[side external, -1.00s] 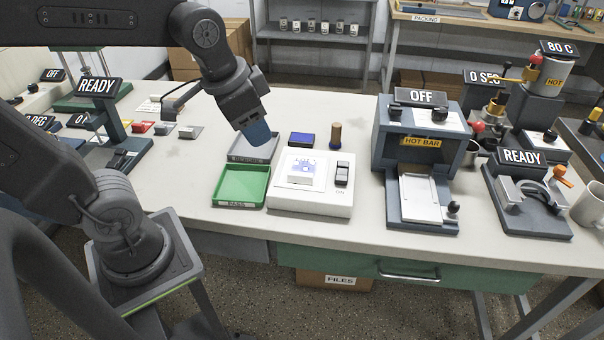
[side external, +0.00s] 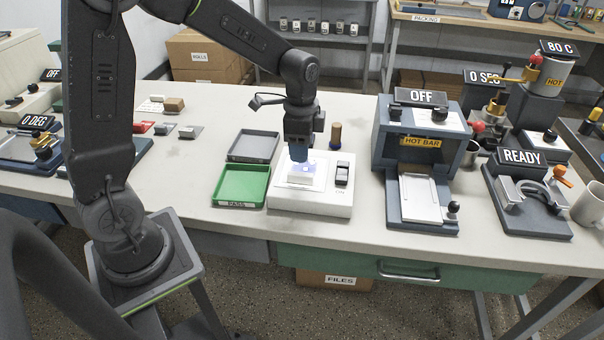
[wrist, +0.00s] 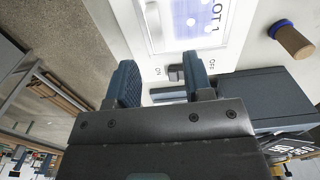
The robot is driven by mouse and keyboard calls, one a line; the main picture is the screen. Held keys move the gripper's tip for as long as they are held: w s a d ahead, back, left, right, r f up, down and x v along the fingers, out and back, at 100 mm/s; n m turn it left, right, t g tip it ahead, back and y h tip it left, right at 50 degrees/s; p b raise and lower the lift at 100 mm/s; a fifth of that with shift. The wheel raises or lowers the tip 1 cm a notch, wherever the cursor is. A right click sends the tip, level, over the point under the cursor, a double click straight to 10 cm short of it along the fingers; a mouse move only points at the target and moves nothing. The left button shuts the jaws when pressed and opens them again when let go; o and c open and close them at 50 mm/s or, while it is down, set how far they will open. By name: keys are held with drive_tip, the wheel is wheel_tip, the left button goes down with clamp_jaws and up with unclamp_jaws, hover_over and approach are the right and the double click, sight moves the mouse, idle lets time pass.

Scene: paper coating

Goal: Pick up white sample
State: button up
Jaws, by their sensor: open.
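The white sample (side external: 300,181) lies on the white switch box (side external: 312,205), in the middle of the table. It has blue marks on top. In the wrist view the sample (wrist: 198,25) shows at the top, with blue dots and a label reading LOT 1, partly cut off by the frame. My gripper (side external: 299,157) points down just over the sample and hides part of it in the side view. In the wrist view my gripper (wrist: 160,72) has its two blue fingers apart with nothing held between them. Whether the fingertips touch the sample cannot be told.
A green PASS tray (side external: 241,186) and a grey tray (side external: 253,146) are left of the box. A brown-handled stamp (side external: 335,135) stands behind it. The hot bar machine (side external: 421,130) stands to the right.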

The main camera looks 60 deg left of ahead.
sight(300, 173)
drive_tip(key=shift+s+d+f, duration=0.1)
drive_tip(key=shift+s+f, duration=0.05)
drive_tip(key=shift+f, duration=1.8)
drive_tip(key=shift+s+d+f, duration=0.1)
drive_tip(key=shift+f, duration=1.85)
clamp_jaws()
